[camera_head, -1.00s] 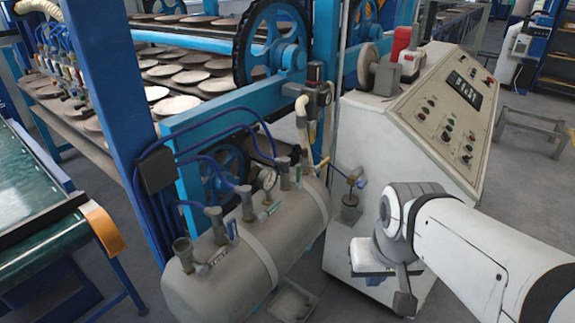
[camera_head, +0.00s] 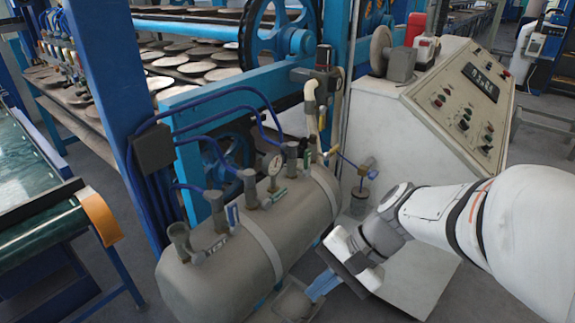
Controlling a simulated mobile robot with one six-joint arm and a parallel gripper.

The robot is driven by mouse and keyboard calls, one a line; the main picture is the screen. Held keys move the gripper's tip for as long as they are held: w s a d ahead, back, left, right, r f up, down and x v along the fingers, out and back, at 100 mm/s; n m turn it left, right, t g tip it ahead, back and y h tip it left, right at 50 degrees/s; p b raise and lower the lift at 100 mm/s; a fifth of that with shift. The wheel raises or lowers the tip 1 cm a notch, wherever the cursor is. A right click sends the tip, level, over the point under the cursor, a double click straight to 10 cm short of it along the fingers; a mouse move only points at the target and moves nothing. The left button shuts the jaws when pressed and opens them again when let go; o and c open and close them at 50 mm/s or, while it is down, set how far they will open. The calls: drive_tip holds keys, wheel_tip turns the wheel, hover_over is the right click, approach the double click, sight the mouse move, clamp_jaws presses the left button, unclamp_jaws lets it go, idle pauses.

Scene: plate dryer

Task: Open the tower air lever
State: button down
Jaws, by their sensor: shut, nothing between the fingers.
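A grey air tank (camera_head: 262,262) lies at the centre with several valves along its top. I cannot read which is the tower air lever. My gripper (camera_head: 320,287) is right of the tank's lower side, below the valves, pointing down and left. It is shut and empty, apart from every lever. Its fingertips are small and hard to make out.
A pressure gauge (camera_head: 273,164) and blue hoses (camera_head: 228,92) rise among the valves. A blue post (camera_head: 104,110) stands left of the tank. A green conveyor (camera_head: 28,185) is at far left.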

drive_tip(key=w+a+f+m+y+b, duration=0.4)
drive_tip(key=m+y, duration=0.1)
drive_tip(key=m+t+y+b, duration=0.4)
drive_tip(key=m+t+b, duration=0.4)
drive_tip(key=m+t, duration=0.6)
approach(288, 214)
wheel_tip(288, 214, up, 2)
drive_tip(key=shift+r, duration=0.3)
drive_tip(key=x, duration=1)
drive_tip(key=shift+s+b, duration=0.1)
drive_tip(key=shift+b, duration=0.25)
